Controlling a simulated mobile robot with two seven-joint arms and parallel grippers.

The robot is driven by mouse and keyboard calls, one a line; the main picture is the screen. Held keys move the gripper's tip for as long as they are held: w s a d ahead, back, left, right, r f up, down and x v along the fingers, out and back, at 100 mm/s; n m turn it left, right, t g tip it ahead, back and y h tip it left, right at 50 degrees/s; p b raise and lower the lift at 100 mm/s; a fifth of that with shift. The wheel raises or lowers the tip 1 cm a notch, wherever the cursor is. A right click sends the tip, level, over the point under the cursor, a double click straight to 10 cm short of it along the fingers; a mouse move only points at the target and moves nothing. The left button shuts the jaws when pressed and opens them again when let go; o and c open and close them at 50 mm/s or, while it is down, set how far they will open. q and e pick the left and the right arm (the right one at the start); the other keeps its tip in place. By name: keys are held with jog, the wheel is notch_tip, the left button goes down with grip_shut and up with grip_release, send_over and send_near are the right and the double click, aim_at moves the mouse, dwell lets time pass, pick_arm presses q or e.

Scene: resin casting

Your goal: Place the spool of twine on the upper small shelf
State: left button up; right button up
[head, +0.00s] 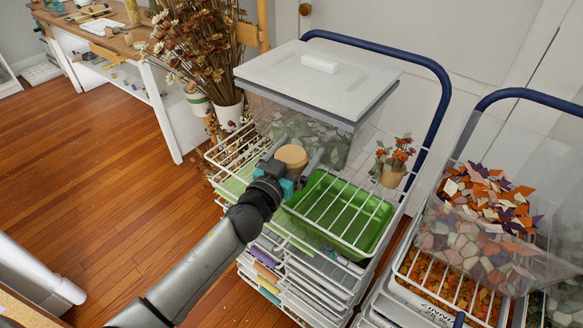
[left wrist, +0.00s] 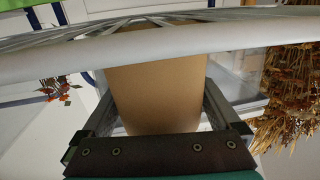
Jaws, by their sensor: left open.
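The spool of twine (head: 291,155), a tan cylinder with a pale flat top, is upright at the top wire shelf (head: 213,158) of the white cart. My left gripper (head: 294,163) is open, with its fingers on either side of the spool. In the left wrist view the spool (left wrist: 157,85) fills much of the gap between the open fingers (left wrist: 157,100). A pale bar crosses in front of part of it there. I cannot tell whether the fingers touch it. The spool's base is hidden in the head view. My right gripper is not in view.
A lidded clear bin (head: 318,75) stands right behind the spool. A green tray (head: 375,232) lies to the right under wires, near a small potted plant (head: 393,160). Dried flowers (head: 195,40) stand behind left. A second cart (head: 535,95) with a bin of colored chips is at right.

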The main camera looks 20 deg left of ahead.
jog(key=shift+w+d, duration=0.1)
pick_arm(q)
jog(key=shift+c, duration=1.4)
jog(key=c, duration=1)
jog(key=shift+s+a+r+p, duration=0.1)
jog(key=shift+s+r+p, duration=0.15)
jog(key=shift+r+p, duration=0.15)
notch_tip(320, 180, up, 6)
jog(key=p, duration=0.3)
jog(key=shift+r+p, duration=0.2)
jog(key=shift+p, duration=0.1)
jog(key=s+a, duration=0.3)
jog(key=s, duration=0.6)
jog(key=s+a, duration=0.3)
jog(key=s, duration=0.6)
jog(key=s+d+r+n+y, duration=0.1)
jog(key=d+r+n+y, duration=0.1)
jog(key=d+r+y, duration=0.1)
jog(key=shift+d+r, duration=0.85)
jog(key=shift+d, duration=0.2)
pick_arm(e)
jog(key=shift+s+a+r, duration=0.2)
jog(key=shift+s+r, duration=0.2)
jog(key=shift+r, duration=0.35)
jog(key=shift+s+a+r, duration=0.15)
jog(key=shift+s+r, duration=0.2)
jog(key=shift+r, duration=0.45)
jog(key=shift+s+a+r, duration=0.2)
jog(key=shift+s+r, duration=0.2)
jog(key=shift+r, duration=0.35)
